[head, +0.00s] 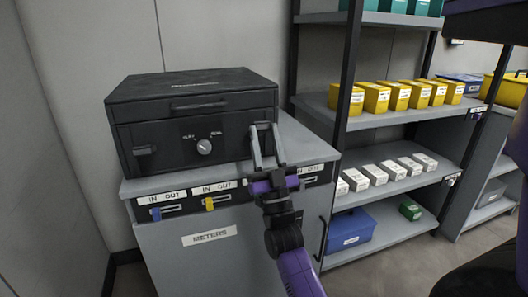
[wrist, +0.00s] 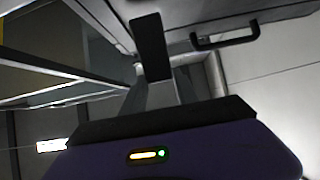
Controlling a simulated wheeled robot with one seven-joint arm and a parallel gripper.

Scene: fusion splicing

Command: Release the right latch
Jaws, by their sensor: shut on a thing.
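A black case (head: 190,120) with a closed lid stands on the grey cabinet. In the wrist view a dark fingertip (wrist: 150,45) shows, but the latch itself is not clear.
The grey cabinet (head: 195,265) has a row of IN/OUT sliders, with a blue tab (head: 156,213) and a yellow tab (head: 209,204). A shelf rack (head: 395,119) with yellow and white boxes stands close on the right. A dark handle (wrist: 225,42) shows in the wrist view.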

